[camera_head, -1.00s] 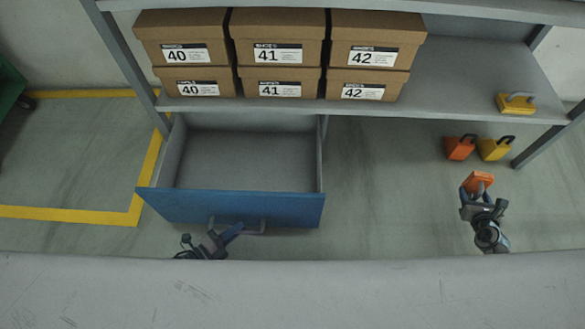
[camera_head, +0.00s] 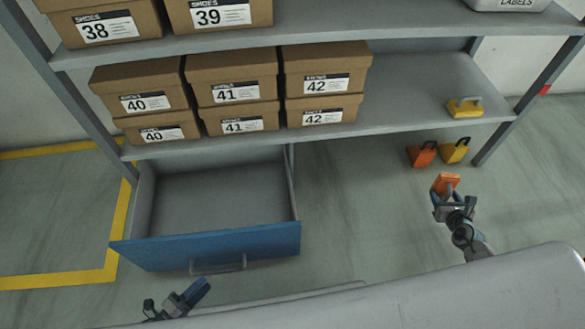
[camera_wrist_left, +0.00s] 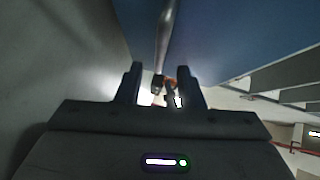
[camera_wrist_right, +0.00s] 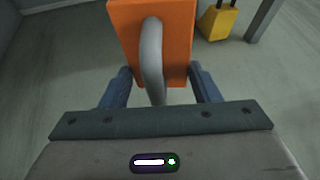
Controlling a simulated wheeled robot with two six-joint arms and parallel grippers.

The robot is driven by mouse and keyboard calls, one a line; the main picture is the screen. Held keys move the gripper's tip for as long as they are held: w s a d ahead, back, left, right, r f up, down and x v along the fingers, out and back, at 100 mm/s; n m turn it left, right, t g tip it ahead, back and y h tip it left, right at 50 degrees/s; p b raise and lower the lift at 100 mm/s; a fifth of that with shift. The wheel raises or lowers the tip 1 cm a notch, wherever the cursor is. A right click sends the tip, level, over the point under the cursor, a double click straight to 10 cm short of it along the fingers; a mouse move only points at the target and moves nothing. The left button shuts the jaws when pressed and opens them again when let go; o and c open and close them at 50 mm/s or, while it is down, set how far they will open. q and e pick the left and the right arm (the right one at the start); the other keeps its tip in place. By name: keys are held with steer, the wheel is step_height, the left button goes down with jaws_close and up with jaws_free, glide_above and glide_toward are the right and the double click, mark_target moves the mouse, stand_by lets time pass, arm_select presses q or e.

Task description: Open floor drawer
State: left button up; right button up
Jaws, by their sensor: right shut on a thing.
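The floor drawer (camera_head: 215,247) has a blue front and stands pulled out below the lower shelf, its grey inside empty. Its handle (camera_head: 218,267) is on the front; it also shows in the left wrist view (camera_wrist_left: 165,30). My left gripper (camera_head: 201,289) is open and empty, in front of the drawer and just apart from the handle. In the left wrist view its two fingers (camera_wrist_left: 162,85) are spread, with the handle bar beyond them. My right gripper (camera_head: 446,196) is shut on an orange padlock (camera_wrist_right: 180,55) by its grey shackle, right of the drawer and above the floor.
Shoe boxes (camera_head: 238,90) stand on the lower shelf (camera_head: 405,95), with more above. A yellow padlock (camera_head: 464,108) is at its right end. Another orange padlock (camera_head: 422,155) and yellow padlock (camera_head: 455,151) are on the floor. A shelf leg (camera_head: 525,102) stands at right. Floor between drawer and padlocks is clear.

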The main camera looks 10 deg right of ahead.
mark_target(218, 271)
arm_select(q)
steer(key=v, duration=0.5)
steer(key=shift+p, duration=0.35)
arm_select(e)
steer(key=shift+r, duration=0.5)
